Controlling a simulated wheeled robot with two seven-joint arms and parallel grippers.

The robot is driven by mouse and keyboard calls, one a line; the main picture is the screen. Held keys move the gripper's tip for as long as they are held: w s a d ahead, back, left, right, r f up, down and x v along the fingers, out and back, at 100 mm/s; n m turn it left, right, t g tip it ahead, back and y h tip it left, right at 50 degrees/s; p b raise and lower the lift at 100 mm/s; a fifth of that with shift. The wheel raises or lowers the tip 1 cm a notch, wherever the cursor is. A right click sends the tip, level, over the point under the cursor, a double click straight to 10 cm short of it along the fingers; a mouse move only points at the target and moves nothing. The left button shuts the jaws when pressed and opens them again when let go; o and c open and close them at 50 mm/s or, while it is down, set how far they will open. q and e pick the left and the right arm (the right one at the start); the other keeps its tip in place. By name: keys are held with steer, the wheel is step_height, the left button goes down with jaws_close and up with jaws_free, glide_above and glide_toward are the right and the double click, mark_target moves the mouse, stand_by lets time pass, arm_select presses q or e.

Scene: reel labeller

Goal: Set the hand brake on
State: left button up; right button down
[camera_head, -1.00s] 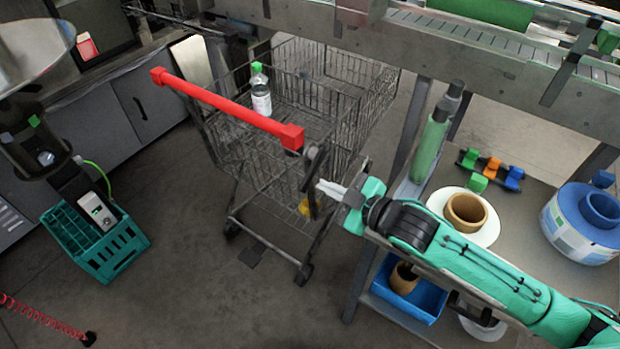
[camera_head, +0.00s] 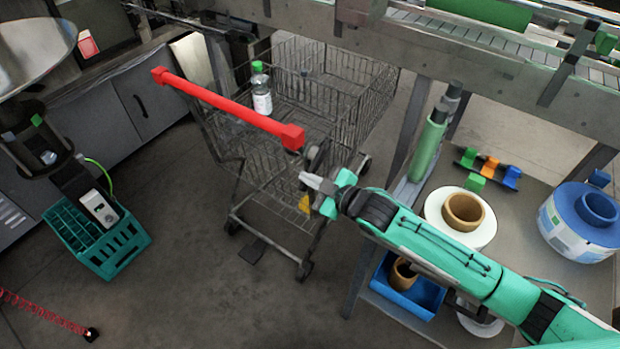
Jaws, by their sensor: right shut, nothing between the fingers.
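A wire shopping cart (camera_head: 262,170) with a red handle bar (camera_head: 225,106) stands on the floor in the middle. At the handle's right end is a dark grey rounded part (camera_head: 316,154), perhaps the hand brake; its lever position cannot be made out. A yellow tag (camera_head: 305,203) hangs on the cart's side below it. My right gripper (camera_head: 311,182) is shut and empty, its pale fingers pointing left between the grey part and the tag. Whether the fingers touch the cart cannot be told.
A bottle with a green cap (camera_head: 262,98) stands in the cart. A steel bench (camera_head: 540,240) on the right holds reels and a green cylinder (camera_head: 428,148). A teal crate (camera_head: 122,252) is on the left. The floor in front of the cart is clear.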

arm_select(q)
steer(key=shift+w+a, duration=0.15)
steer(key=shift+w, duration=0.1)
arm_select(e)
steer(key=shift+f, duration=0.2)
steer(key=shift+n, duration=0.3)
arm_select(q)
steer(key=w+d+r+b, duration=0.2)
steer(key=w+r+b, duration=0.1)
steer(key=w+b, duration=0.4)
steer(key=shift+w+d+t, duration=0.35)
steer(key=shift+w+t, duration=0.05)
steer(key=shift+w, duration=1.35)
arm_select(e)
steer(key=shift+w+d+f+n+t, duration=0.4)
steer(key=shift+f+n, duration=0.45)
steer(key=shift+n, duration=0.6)
steer(key=shift+w+d+f+n+t, duration=0.1)
steer(key=shift+w+f+n+t, duration=0.2)
steer(key=shift+f+n+t, duration=0.85)
steer(key=shift+w+d+f+n+g, duration=0.1)
steer(key=shift+w+d+f+n, duration=0.35)
steer(key=shift+n, duration=1.35)
steer(key=shift+s+a+f, duration=0.1)
steer(key=shift+a, duration=0.1)
arm_select(q)
steer(key=shift+r, duration=0.1)
